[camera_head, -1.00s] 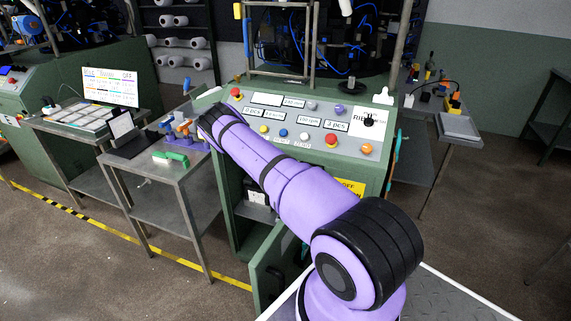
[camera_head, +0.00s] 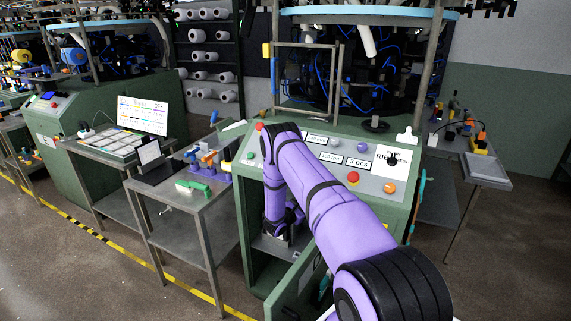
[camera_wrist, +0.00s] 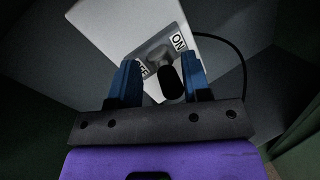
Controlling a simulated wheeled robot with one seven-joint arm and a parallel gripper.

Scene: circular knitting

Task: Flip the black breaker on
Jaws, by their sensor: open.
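The breaker's black handle (camera_wrist: 171,82) sits on a grey pivot in the wrist view. It is mounted on a white box (camera_wrist: 108,25) with an ON label (camera_wrist: 179,42) at upper right and a partly covered OFF label at lower left. The handle points down toward my gripper in the picture, leaning to neither label clearly. My gripper (camera_wrist: 160,66) is open, its two blue fingers on either side of the handle, nearer to it on the right; contact cannot be told. In the head view, my arm bends down into the green cabinet's (camera_head: 250,205) open front, where the breaker is largely hidden.
A green cabinet door (camera_head: 298,285) hangs open in front, close to my arm. The control panel (camera_head: 335,150) with buttons lies above the opening. A grey side table (camera_head: 205,205) stands left. A black cable (camera_wrist: 235,50) curves right of the box.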

